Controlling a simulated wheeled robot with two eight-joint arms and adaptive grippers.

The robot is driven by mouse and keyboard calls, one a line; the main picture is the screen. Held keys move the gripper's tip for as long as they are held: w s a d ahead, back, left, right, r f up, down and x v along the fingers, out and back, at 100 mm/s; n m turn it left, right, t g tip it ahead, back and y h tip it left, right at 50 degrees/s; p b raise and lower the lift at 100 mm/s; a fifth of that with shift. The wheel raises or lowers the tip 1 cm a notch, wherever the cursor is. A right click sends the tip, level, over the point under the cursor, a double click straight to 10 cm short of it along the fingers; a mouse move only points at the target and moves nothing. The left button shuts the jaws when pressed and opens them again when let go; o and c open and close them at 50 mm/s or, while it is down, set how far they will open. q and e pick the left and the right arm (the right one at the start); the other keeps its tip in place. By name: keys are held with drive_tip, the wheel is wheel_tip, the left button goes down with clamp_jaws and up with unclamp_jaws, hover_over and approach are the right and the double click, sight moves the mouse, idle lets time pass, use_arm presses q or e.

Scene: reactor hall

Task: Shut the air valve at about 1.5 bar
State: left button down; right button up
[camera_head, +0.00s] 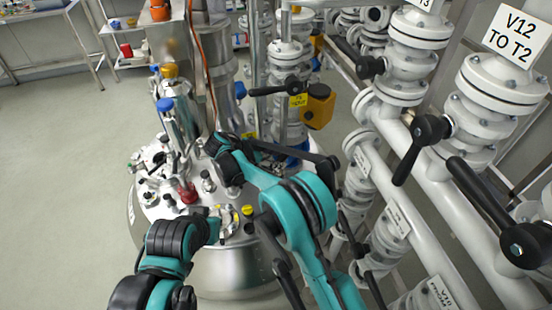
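The steel reactor vessel (235,270) stands in the middle, its lid crowded with small fittings. My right gripper (222,152) is over the back right part of the lid; its fingers are too small and dark to tell open from shut. My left arm comes in from the lower left. My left gripper (216,226) is low over the front of the lid, next to a small round fitting (231,219) that may be a gauge. I cannot tell which fitting is the air valve or read any pressure. My arms hide part of the lid.
White pipes and flanged valves with black lever handles (422,135) crowd the right side, one labelled V12 TO T2 (514,32). A red fitting (188,193) and a blue-capped one (165,105) rise from the lid. The floor (60,180) at left is clear.

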wheel_tip(320, 180, up, 10)
idle(0.5)
idle(0.4)
